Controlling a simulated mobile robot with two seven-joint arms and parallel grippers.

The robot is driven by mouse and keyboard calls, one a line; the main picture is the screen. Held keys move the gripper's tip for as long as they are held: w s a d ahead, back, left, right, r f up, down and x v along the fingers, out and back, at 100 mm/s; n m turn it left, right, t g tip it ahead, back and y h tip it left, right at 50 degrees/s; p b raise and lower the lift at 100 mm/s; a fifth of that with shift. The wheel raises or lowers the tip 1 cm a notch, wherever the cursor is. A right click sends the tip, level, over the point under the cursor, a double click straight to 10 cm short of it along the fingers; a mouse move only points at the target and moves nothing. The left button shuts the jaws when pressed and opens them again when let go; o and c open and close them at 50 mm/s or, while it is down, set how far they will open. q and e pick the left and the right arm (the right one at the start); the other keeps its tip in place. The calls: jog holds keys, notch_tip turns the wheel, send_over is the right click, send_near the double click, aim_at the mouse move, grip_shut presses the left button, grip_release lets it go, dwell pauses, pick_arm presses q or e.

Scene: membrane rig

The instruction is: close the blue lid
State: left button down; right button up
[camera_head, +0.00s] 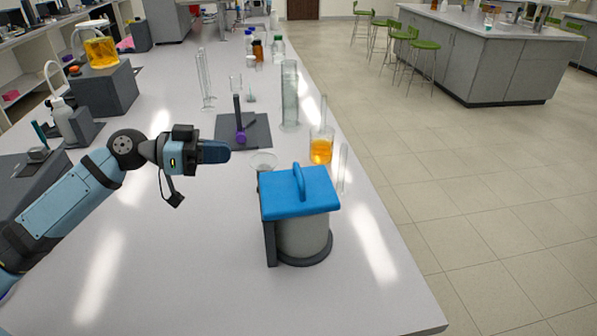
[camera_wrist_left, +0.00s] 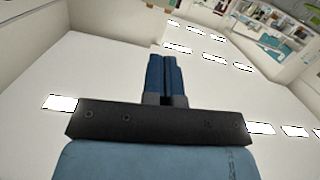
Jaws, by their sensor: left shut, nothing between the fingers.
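The blue lid (camera_head: 300,190) has an upright loop handle and lies flat over the top of a grey round container (camera_head: 303,236) near the front right of the bench. The lid looks level and down on the container. My left gripper (camera_head: 218,152) is to the left of the lid and farther back, apart from it, above the bench. Its blue fingers are together and empty, which also shows in the left wrist view (camera_wrist_left: 167,78). My right gripper is in neither view.
A flask of orange liquid (camera_head: 321,148), a thin glass tube (camera_head: 343,168) and a small glass dish (camera_head: 264,160) stand behind the container. A dark mat (camera_head: 257,134) with a purple-based stand lies farther back. The bench in front of my left arm is clear.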

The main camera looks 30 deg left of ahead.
pick_arm(q)
jog(key=m, duration=0.1)
jog(key=p, duration=0.4)
send_over(285, 188)
jog(key=v, duration=0.2)
jog(key=shift+f, duration=0.85)
jog(key=shift+w+d+f, duration=0.15)
jog(key=shift+d+f, duration=0.1)
jog(key=shift+f, duration=0.35)
jog(key=shift+w+d+f, duration=0.2)
jog(key=shift+d+f, duration=0.05)
jog(key=shift+f, duration=0.35)
jog(key=shift+w+d+f, duration=0.2)
jog(key=shift+d+f, duration=0.05)
jog(key=shift+f, duration=0.35)
jog(key=shift+f, duration=0.1)
